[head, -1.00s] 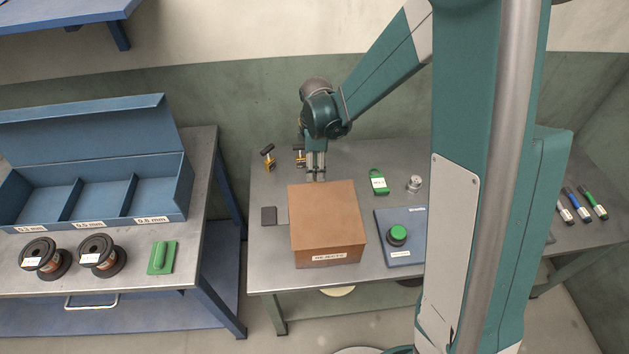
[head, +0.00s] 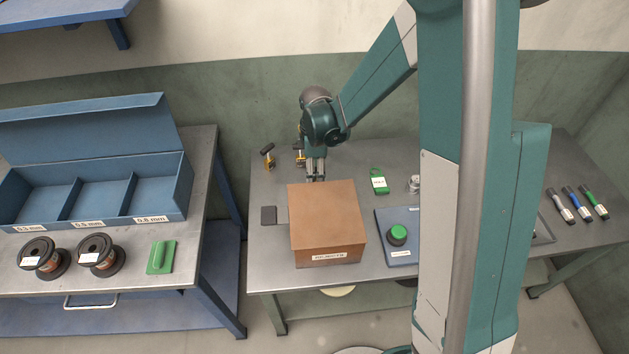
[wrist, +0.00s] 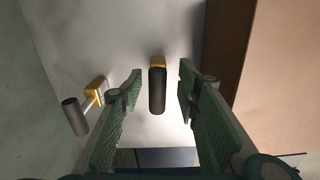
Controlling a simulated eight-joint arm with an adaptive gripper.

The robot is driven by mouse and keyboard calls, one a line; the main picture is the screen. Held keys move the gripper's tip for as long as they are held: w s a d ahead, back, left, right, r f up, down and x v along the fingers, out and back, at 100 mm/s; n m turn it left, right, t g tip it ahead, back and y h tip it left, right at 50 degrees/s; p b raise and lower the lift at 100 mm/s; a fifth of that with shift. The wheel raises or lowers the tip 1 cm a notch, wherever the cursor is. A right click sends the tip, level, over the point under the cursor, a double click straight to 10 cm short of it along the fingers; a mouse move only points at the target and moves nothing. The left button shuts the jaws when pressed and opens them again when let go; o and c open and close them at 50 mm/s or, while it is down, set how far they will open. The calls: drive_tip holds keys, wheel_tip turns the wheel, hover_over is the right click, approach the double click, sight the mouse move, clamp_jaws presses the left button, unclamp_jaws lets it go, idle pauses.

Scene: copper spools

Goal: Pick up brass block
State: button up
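Two small brass blocks with dark cylindrical handles stand at the back left of the right-hand table. One brass block (head: 299,156) is close beside my gripper (head: 316,179), and the other (head: 267,164) is farther left. In the wrist view, one brass block (wrist: 158,62) shows beyond its dark handle, in the gap between my fingers. The other (wrist: 96,89) lies outside the left finger. My gripper (wrist: 158,80) is open, with clear space on both sides of the handle. I cannot tell which the task means.
A brown box (head: 328,220) stands close to my gripper, at right in the wrist view (wrist: 275,70). A green tag (head: 379,182) and a blue panel with a green button (head: 398,233) are to its right. The wall is behind.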

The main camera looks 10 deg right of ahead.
drive_tip(key=shift+f, duration=0.15)
drive_tip(key=shift+w+f+b, duration=0.2)
drive_tip(key=shift+f+b, duration=0.45)
drive_tip(key=shift+f, duration=1.8)
drive_tip(key=shift+c, duration=0.2)
clamp_jaws()
